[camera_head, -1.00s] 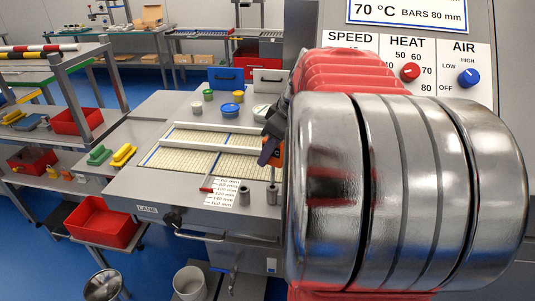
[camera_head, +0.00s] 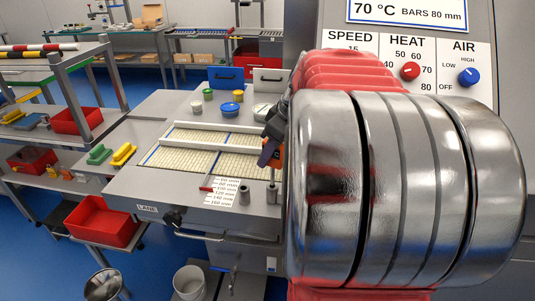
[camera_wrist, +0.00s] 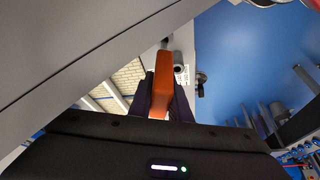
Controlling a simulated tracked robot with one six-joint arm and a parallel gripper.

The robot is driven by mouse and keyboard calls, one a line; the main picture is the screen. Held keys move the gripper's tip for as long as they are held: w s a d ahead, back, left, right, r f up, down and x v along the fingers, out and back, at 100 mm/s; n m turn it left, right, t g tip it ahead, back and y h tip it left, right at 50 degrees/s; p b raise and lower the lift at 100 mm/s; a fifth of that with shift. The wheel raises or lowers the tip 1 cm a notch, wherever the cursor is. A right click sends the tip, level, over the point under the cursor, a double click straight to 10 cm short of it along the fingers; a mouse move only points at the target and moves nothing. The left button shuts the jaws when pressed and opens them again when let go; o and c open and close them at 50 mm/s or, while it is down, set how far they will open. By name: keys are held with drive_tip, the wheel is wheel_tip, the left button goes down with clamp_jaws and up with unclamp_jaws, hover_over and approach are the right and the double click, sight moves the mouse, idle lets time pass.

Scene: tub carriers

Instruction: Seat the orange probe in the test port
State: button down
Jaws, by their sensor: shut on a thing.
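The orange probe (camera_wrist: 161,85) is held between the dark fingers of my gripper (camera_wrist: 160,98) in the wrist view. A grey tip shows at its far end. In the head view, only a sliver of the orange probe (camera_head: 277,157) and a dark finger of my gripper (camera_head: 267,152) show beside my large arm link. Two short grey upright cylinders stand below on the bench front, one at the left (camera_head: 244,194) and one at the right (camera_head: 271,192). A hollow grey cylinder (camera_wrist: 180,70) appears just right of the probe in the wrist view. I cannot tell which is the test port.
A printed millimetre scale (camera_head: 223,192) lies left of the cylinders. A gridded bed (camera_head: 190,155) with white bars is behind them. A control panel (camera_head: 430,65) stands at the right. Red bins (camera_head: 100,222) sit at the left. My arm hides much of the right side.

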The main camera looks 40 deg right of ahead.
sight(270, 165)
drive_tip(key=shift+f, duration=2.35)
idle(0.3)
drive_tip(key=c, duration=1.6)
unclamp_jaws()
drive_tip(key=shift+f, duration=0.1)
drive_tip(key=shift+o, duration=0.2)
